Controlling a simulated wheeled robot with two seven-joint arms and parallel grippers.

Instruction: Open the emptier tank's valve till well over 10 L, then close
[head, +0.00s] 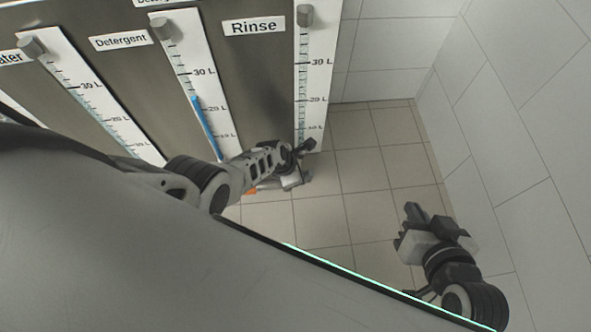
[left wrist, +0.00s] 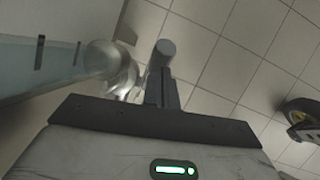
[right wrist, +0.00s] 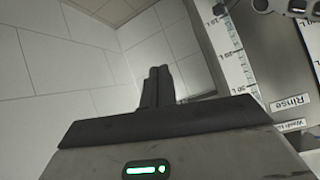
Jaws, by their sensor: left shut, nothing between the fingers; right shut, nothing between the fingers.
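The Rinse gauge (head: 313,78) is a white scale with a clear tube at the right end of the tank panel; I cannot read its level clearly. The Detergent gauge (head: 185,52) shows a blue column (head: 205,120) reaching a little above 20 L. My left gripper (head: 308,146) is shut and empty at the foot of the Rinse gauge. In the left wrist view, a grey cylindrical knob (left wrist: 164,47) shows at its fingertips, beside a clear tube (left wrist: 55,65); contact is unclear. My right gripper (head: 420,212) is shut and empty over the floor, clear of the panel.
A Water gauge (head: 92,90) stands farther left, partly hidden by my arm. A small orange part (head: 249,191) shows beside my left gripper. A tiled wall (head: 530,120) bounds the right side. The tiled floor (head: 370,160) between panel and wall is open.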

